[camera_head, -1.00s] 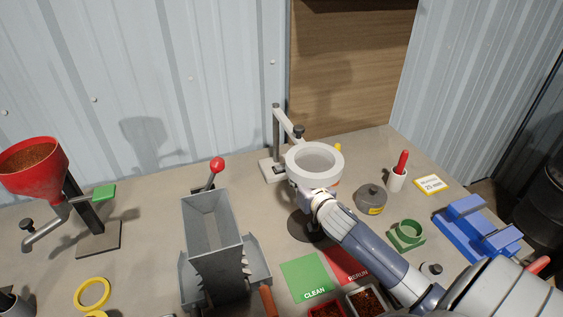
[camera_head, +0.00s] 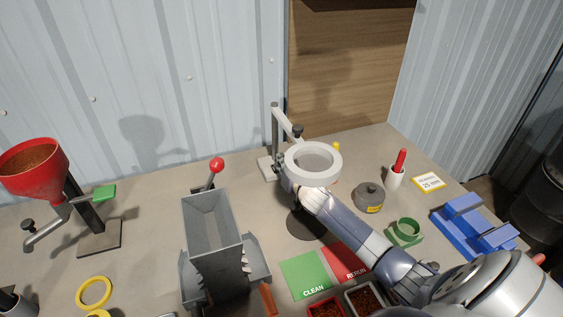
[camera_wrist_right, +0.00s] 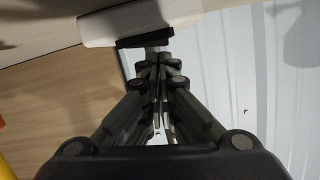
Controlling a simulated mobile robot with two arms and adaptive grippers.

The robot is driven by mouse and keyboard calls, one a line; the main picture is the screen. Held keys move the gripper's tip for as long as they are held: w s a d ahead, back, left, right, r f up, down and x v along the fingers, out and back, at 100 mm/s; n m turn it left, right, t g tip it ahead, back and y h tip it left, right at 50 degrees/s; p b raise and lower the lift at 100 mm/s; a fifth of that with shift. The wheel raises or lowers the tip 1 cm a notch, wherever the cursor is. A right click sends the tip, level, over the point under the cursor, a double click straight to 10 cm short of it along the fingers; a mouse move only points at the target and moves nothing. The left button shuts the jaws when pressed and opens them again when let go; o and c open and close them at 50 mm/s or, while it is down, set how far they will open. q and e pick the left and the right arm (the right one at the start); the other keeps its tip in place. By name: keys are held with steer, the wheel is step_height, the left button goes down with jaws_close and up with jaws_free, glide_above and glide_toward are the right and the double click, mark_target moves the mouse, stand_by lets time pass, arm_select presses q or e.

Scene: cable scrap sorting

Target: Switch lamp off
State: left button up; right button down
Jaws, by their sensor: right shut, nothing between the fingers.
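The lamp has a white ring head (camera_head: 313,160), a grey post with an arm, and a pale base (camera_head: 266,168) on the bench. My right arm reaches in from the lower right, and its end goes under the ring's left side, so the gripper is mostly hidden there. In the right wrist view, my right gripper (camera_wrist_right: 158,64) is shut and empty. Its fingertips are at or close to a black part (camera_wrist_right: 145,42) on the edge of a pale block (camera_wrist_right: 150,17), which looks like the lamp base. I cannot tell if they touch. My left gripper is not in view.
A grey pot (camera_head: 370,197) and a white cup with a red handle (camera_head: 395,176) stand right of the lamp. A grey hopper (camera_head: 212,232) with a red-knobbed lever stands to the left. Green and red mats (camera_head: 304,274) lie in front.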

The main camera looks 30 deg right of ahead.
steer(key=shift+w, duration=0.25)
steer(key=shift+f, duration=0.1)
steer(key=shift+a+f+n+b, duration=0.25)
steer(key=shift+f+n+b, duration=0.2)
steer(key=shift+n, duration=0.05)
steer(key=shift+r, duration=0.15)
